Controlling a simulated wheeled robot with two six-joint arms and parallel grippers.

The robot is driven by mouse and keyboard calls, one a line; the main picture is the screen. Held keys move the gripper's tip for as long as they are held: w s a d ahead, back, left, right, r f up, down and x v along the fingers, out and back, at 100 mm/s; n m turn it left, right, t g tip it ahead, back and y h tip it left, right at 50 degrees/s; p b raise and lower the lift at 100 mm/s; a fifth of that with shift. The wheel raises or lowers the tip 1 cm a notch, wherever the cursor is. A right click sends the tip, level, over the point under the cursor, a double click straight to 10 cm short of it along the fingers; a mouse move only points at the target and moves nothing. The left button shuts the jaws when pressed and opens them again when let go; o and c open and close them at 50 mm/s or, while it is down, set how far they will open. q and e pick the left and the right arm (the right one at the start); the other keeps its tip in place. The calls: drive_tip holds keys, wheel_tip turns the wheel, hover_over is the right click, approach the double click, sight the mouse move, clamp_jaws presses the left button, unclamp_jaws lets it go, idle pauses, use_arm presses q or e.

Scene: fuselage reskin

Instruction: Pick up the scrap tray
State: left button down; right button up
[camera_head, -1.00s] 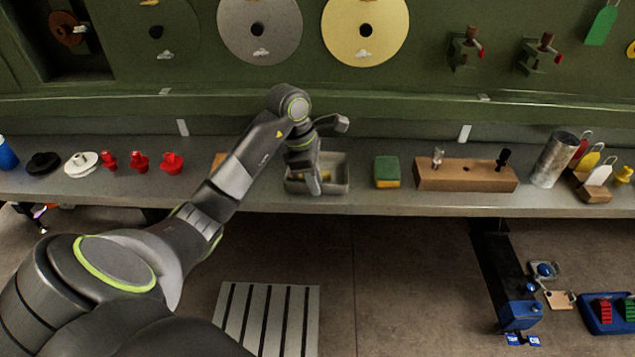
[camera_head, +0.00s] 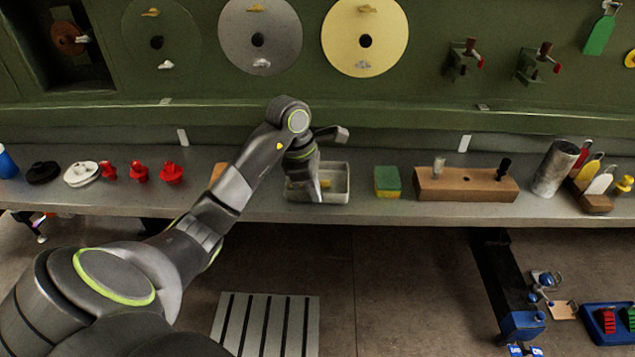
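The scrap tray (camera_head: 338,187) is a shallow light-grey rectangular tray on the shelf, left of the sponge. A small yellow piece shows inside it. My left gripper (camera_head: 317,197) points down at the tray, over its left and middle part, and hides some of it. The fingers are seen from behind the wrist, so I cannot tell whether they are open or shut, or whether they touch the tray. The tray looks level and appears to rest on the shelf. My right gripper is not in view.
A green and yellow sponge (camera_head: 387,183) and a wooden block with pegs (camera_head: 465,186) stand right of the tray. Red knobs (camera_head: 139,172) stand to the left. A metal cylinder (camera_head: 554,168) is farther right. The green panel (camera_head: 420,108) rises behind the shelf.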

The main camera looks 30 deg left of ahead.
use_arm(q)
drive_tip(key=shift+w+d+p+v, duration=0.1)
drive_tip(key=shift+d+p+v, duration=0.05)
drive_tip(key=shift+p+v, duration=0.65)
drive_tip(key=shift+w+d+p+v, duration=0.1)
drive_tip(key=shift+d+p+v, duration=0.1)
drive_tip(key=shift+p+v, duration=0.55)
drive_tip(key=shift+w+d+p+v, duration=0.1)
drive_tip(key=shift+d+p+v, duration=0.05)
drive_tip(key=shift+p+v, duration=0.65)
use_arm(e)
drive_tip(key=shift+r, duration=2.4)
use_arm(q)
drive_tip(key=shift+r, duration=0.1)
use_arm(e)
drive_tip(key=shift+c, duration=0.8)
